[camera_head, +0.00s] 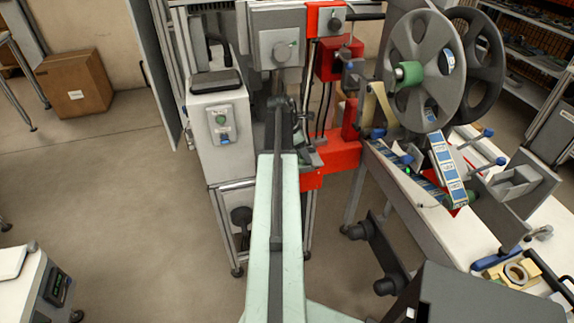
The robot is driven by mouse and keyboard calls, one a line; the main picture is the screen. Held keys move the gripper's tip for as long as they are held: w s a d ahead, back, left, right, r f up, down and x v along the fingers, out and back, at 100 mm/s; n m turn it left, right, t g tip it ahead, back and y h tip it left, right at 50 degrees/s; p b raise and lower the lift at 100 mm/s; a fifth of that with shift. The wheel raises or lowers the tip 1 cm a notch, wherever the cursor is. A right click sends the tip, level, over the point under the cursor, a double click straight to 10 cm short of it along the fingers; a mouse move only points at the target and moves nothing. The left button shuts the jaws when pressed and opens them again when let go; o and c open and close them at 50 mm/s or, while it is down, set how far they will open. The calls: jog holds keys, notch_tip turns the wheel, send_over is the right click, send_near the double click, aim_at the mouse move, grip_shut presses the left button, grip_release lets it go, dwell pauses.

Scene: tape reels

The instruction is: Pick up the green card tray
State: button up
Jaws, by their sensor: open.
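My pale green arm (276,240) reaches forward up the middle of the view, with a dark link along it. My gripper (303,138) is at its far end, small and dark, in front of the red and grey machine. It is open, and I see nothing held in it. I cannot make out the green card tray with certainty. Small greenish parts show close by the gripper, but they are too small and too hidden to name.
Large grey reels (425,65) stand on the right, over a strip of blue-and-white labels (446,170). A white bench (425,225) lies below. A white cabinet (218,140) is left of my arm. A cardboard box (75,85) stands back left. Floor (130,210) on the left is clear.

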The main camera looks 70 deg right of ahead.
grip_shut()
jog(key=shift+r, duration=0.1)
